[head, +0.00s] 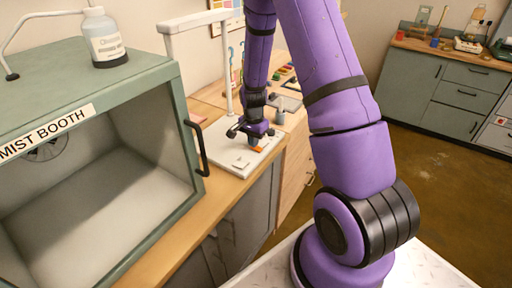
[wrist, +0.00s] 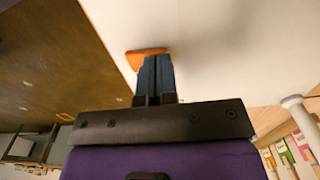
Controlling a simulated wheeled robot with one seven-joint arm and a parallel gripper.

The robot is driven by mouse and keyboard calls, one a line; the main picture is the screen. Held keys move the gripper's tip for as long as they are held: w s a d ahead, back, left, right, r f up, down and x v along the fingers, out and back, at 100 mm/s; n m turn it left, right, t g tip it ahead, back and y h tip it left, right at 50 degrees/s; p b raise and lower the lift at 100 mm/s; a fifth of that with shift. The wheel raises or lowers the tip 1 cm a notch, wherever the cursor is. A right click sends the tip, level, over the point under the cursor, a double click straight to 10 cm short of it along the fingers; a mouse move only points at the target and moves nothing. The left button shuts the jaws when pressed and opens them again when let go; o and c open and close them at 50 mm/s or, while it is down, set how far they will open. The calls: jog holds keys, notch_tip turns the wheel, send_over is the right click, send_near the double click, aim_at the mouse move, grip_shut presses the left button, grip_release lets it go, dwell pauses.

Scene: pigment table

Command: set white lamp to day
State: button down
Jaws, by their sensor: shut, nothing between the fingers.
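The white lamp stands on the counter in the head view, with a flat white base (head: 233,158), an upright post (head: 227,75) and a top arm (head: 195,20). A small orange control (head: 258,149) is on its base; it also shows in the wrist view (wrist: 147,54). My gripper (head: 254,141) is over the base, pointing down. In the wrist view its dark fingers (wrist: 157,66) are shut and empty, with the tips at the orange control, partly covering it. I cannot tell whether they touch it. Any day marking is unreadable.
A green mist booth (head: 95,130) with an open front and a dark handle stands to the left on the wooden counter (head: 170,235). A white bottle (head: 104,40) stands on top of it. Small coloured items lie behind my arm. Cabinets (head: 440,85) line the far right wall.

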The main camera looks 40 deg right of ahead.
jog(key=shift+f, duration=0.2)
jog(key=shift+r, duration=3.55)
